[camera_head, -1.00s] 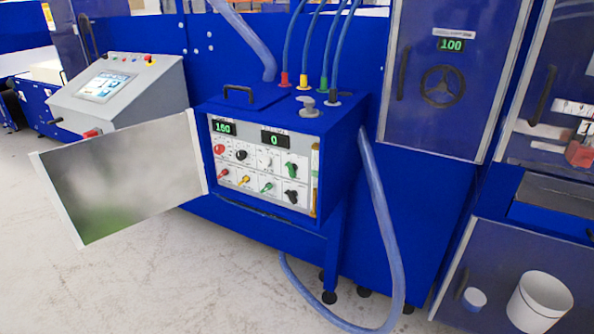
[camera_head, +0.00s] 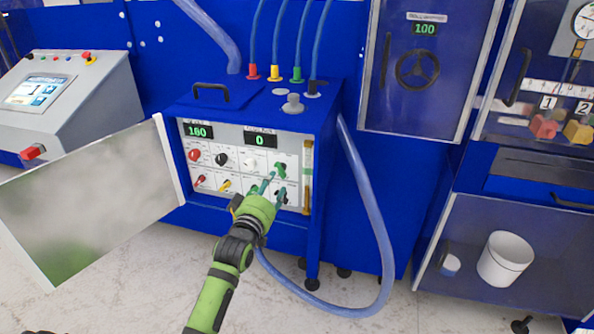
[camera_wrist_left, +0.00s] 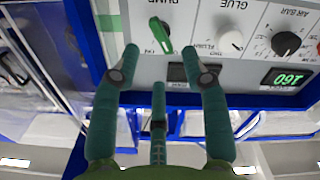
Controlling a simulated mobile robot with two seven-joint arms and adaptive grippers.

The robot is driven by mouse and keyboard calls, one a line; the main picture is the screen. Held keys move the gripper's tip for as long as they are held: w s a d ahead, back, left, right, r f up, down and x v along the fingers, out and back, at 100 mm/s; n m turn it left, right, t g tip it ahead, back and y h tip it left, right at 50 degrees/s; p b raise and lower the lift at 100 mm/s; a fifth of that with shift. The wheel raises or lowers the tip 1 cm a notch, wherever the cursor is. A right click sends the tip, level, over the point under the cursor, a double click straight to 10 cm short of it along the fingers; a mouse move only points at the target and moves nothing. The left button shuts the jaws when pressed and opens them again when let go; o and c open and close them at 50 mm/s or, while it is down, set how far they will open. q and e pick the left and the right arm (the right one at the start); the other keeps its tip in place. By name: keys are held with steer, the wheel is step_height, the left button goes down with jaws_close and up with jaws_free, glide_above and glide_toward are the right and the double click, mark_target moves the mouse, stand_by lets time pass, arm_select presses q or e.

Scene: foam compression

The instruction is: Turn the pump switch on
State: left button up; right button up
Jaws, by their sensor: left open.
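The pump switch is a green knob (camera_head: 280,168) at the upper right of the white control panel (camera_head: 236,160). In the left wrist view, which shows the panel upside down, the green knob (camera_wrist_left: 160,35) is turned at a slant under its pump label. My left gripper (camera_head: 273,184) is open in front of the panel, just below the knob in the head view. In the wrist view its two fingers (camera_wrist_left: 159,55) are spread to either side of the knob, with a third finger below. Whether they touch the panel cannot be told. My right gripper is not in view.
The panel carries other knobs: red (camera_head: 194,155), black (camera_head: 221,159) and white (camera_head: 249,163). Displays read 160 and 0. An open metal door (camera_head: 95,200) stands left of the blue box. A blue hose (camera_head: 372,210) hangs to the right.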

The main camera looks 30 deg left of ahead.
mark_target(281, 172)
arm_select(q)
steer(key=shift+p+x, duration=0.5)
steer(key=shift+x, duration=2.95)
steer(key=shift+d, duration=0.15)
jaws_close()
